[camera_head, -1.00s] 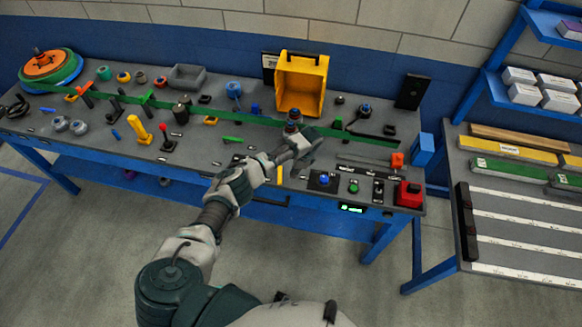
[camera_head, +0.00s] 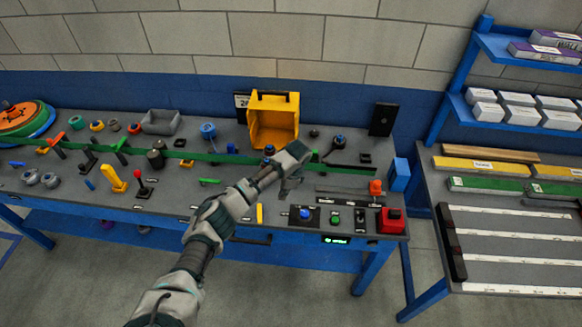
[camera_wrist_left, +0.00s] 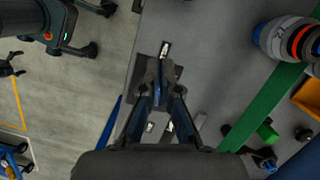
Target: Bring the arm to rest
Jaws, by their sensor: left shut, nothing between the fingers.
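My left arm reaches from the bottom of the head view to over the workbench (camera_head: 225,172). The fingertips look small and partly dark in the head view. My right gripper does not show in the head view.
The yellow bin (camera_head: 273,122) stands behind the gripper. A blue button (camera_head: 305,213), a green button (camera_head: 334,218) and a red box (camera_head: 392,221) line the front right. Knobs and levers crowd the left. A second table (camera_head: 500,220) stands to the right.

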